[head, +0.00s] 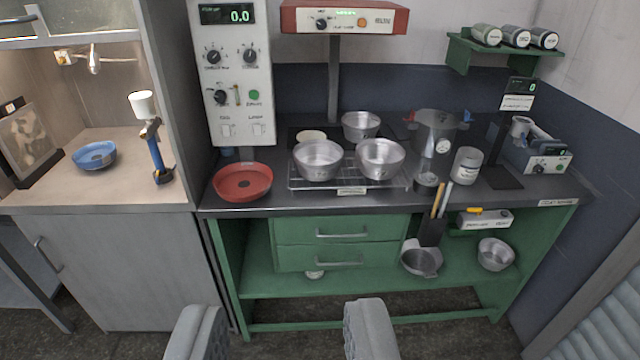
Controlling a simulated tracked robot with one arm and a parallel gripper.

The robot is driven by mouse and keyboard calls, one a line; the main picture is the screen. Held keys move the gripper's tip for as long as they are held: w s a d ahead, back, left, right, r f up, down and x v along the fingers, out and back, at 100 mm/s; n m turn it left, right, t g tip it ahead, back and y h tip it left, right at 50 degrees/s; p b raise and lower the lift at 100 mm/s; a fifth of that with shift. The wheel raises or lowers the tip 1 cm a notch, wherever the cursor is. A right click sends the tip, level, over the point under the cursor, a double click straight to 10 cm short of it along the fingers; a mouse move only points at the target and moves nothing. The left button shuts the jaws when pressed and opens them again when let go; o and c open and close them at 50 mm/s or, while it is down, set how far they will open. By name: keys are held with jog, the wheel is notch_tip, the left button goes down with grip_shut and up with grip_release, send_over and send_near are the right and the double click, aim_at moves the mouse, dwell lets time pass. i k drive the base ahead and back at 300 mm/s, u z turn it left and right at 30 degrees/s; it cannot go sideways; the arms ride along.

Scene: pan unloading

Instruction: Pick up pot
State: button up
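Several round metal pans that could be the pot are in the head view. Two pans, the left one (318,160) and the right one (380,158), stand side by side on a wire rack (349,187) on the dark counter. A third pan (361,125) stands just behind them. A larger metal pot (433,131) with a dial on its front and blue and red side parts stands to their right. My gripper (285,335) is at the bottom of the view, its two grey fingers wide apart with nothing between them. It is well short of the counter.
A red dish (243,182) sits at the counter's left front. A jar (466,165) and a dark stand (501,176) are on the right. Under the counter are green drawers (340,246) and a shelf with more pans (495,254). Floor shows in front.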

aim_at(316, 159)
jog(key=k, duration=0.6)
jog(key=z, duration=0.35)
jog(key=i, duration=2.4)
jog(key=u, duration=0.9)
